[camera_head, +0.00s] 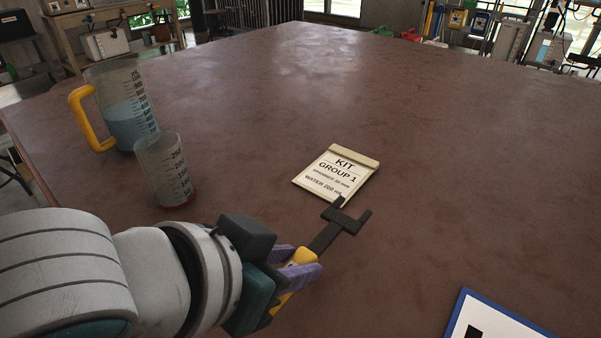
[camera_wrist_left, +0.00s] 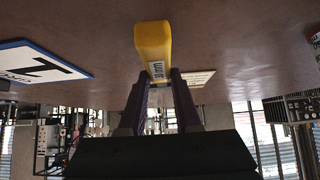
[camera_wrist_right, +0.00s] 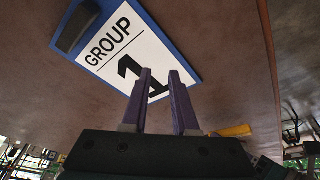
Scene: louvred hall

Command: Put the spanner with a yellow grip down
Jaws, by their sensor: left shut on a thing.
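The spanner has a yellow grip and a dark head (camera_head: 338,228). My left gripper (camera_head: 302,268) is shut on the yellow grip, and the head sticks out beyond the fingers toward the kit card. The butt of the yellow grip (camera_wrist_left: 153,42) shows between the fingers in the left wrist view. I cannot tell whether the spanner touches the table. My right gripper (camera_wrist_right: 160,72) is open and empty, with a gap between its fingers. It is outside the head view. A yellow piece, likely the spanner's grip (camera_wrist_right: 236,131), shows beyond its right finger.
The kit card (camera_head: 330,180) lies just beyond the spanner head. A measuring jug (camera_head: 126,110) with blue liquid and a clear beaker (camera_head: 165,170) stand at left. A blue-edged GROUP 1 board (camera_wrist_right: 120,50) lies front right, a dark block on it. The table's middle and right (camera_head: 460,150) are clear.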

